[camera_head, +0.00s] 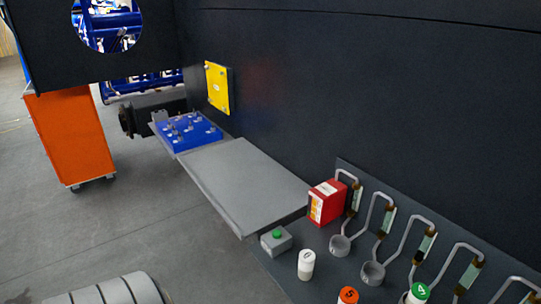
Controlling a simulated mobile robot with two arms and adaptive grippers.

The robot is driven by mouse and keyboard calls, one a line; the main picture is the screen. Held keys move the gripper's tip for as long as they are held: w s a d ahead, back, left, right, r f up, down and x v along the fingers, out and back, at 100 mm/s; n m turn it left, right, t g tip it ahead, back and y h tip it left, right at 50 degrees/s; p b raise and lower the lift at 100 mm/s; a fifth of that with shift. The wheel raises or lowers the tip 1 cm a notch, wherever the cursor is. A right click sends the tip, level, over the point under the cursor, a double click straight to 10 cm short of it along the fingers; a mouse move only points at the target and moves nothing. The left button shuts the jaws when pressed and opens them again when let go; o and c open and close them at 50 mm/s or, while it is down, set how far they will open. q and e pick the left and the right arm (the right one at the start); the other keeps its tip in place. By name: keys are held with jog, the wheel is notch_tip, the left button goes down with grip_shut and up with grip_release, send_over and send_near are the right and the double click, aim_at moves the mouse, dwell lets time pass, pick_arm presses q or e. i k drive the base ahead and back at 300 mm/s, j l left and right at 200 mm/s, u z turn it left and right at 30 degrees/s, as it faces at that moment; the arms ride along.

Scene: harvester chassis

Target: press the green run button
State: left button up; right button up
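The green run button (277,234) is a small round cap on top of a small grey box (267,245). The box stands at the left edge of the dark panel, just in front of a grey shelf. Nothing touches the button and its top is in clear view. Neither of my grippers shows in the head view. A rounded light-grey part at the bottom left edge appears to be one of my own links.
White (306,265), orange-topped (348,296) and green-topped (418,293) cylinders stand to the right, before several bent tubes. The grey shelf (243,183) is bare. A blue tray (186,132) and an orange cabinet (70,135) are farther back.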

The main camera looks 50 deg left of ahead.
aim_at(276, 234)
jog(key=u, duration=1.45)
